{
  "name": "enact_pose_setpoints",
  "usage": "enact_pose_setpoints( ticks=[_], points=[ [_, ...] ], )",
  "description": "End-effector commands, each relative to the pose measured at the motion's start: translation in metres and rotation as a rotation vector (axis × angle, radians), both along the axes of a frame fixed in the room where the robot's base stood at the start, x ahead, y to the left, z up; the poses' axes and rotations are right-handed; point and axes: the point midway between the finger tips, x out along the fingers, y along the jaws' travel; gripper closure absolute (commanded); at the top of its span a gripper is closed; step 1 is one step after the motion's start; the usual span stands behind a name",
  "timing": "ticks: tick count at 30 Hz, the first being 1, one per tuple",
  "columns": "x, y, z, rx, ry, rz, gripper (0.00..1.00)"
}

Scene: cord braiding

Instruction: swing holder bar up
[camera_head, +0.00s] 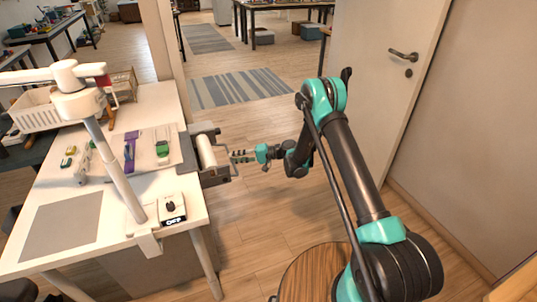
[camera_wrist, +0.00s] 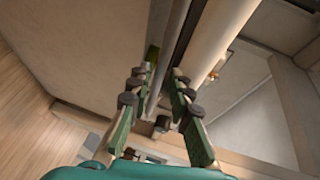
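The paper-roll-like holder (camera_head: 207,152) has a white roller and dark brackets and is fixed at the right edge of the white table. A grey bar (camera_head: 217,173) runs along its outer side. In the wrist view, a long grey bar (camera_wrist: 174,52) lies beside the pale roller (camera_wrist: 212,45). My gripper (camera_head: 236,157) is at the outer side of the holder, close to the bar. In the wrist view my gripper (camera_wrist: 160,72) has its green fingers apart, with the bar appearing in the gap between them. Whether the fingers touch it cannot be told.
The white table (camera_head: 165,193) carries a lamp stand (camera_head: 118,170), a small control box (camera_head: 172,208), a grey mat (camera_head: 62,226) and colored cords (camera_head: 161,145). A round wooden stool (camera_head: 305,272) stands near my arm. The floor right of the table is clear.

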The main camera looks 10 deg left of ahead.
Motion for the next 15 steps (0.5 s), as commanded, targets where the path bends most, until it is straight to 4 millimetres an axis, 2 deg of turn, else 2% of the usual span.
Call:
enact_pose_setpoints(
  ticks=[15],
  points=[
    [0.014, -0.091, 0.017, -0.003, -0.001, -0.001, 0.80]
  ],
)
